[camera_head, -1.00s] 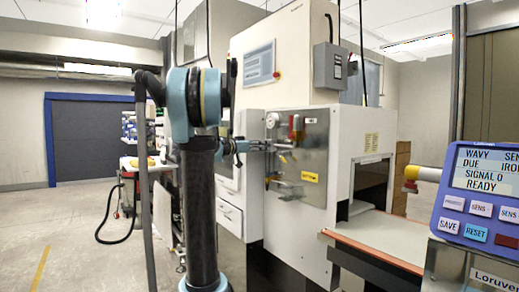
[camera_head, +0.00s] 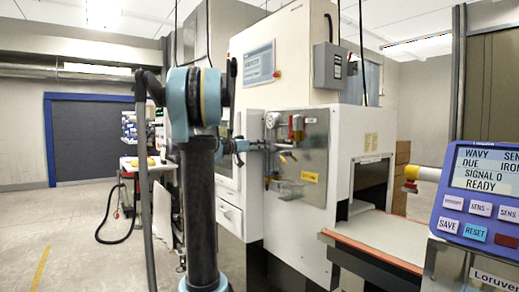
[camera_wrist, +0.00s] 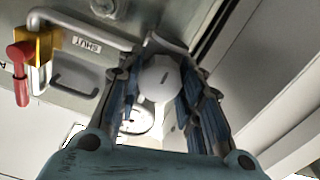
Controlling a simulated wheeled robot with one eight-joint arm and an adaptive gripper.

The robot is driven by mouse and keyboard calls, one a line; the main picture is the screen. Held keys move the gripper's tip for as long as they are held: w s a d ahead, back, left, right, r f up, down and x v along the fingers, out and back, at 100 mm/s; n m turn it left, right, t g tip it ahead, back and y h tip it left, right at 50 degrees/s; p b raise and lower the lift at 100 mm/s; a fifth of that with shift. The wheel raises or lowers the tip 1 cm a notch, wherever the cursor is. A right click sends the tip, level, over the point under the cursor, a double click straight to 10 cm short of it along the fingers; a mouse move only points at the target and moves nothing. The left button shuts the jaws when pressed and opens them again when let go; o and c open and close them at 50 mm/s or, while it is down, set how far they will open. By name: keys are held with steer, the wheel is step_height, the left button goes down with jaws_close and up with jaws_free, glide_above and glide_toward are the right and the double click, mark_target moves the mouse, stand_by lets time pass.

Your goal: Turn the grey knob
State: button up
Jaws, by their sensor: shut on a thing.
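The grey knob (camera_wrist: 158,80) is a light faceted disc with a short dark mark, between my gripper's fingers in the wrist view. My gripper (camera_wrist: 157,92) is shut on the knob, with one dark blue finger on each side of it. In the head view my gripper (camera_head: 270,146) reaches from the left to the steel panel (camera_head: 313,150). There the fingers and my arm hide the knob.
A red-handled lever (camera_wrist: 18,60) with a yellow bracket sits left of the knob, near a "SHUT" label (camera_wrist: 87,45) and a pipe. A round gauge (camera_wrist: 137,122) lies below the knob. A conveyor belt (camera_head: 380,237) and a blue control panel (camera_head: 478,195) stand to the right.

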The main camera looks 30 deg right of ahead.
steer(key=o, duration=1.1)
steer(key=shift+w, duration=0.2)
steer(key=shift+c, duration=0.2)
steer(key=a, duration=1.2)
steer(key=shift+s, duration=0.45)
steer(key=shift+f, duration=0.1)
